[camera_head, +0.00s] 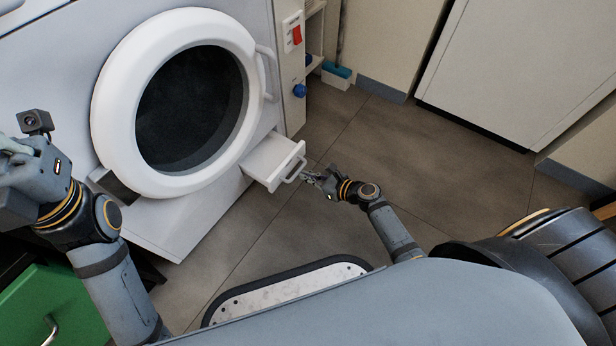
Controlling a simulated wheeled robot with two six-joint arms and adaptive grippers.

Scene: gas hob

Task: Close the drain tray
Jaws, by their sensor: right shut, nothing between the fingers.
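The drain tray (272,157) is a white drawer at the lower right of the white machine's front. It is pulled out, with a grey bar handle (291,172) on its front. My right gripper (308,177) is shut and empty, right at the handle's right side; I cannot tell whether it touches. My left arm comes in at the left edge, and its gripper (8,146) is partly cut off by the picture's edge, so its fingers do not show clearly.
The machine's round door (108,108) with dark glass is shut above the tray. A panel with a red switch (297,34) and a blue knob (299,90) is on its right. A green cabinet (60,305) stands lower left. The tiled floor (440,165) at right is clear.

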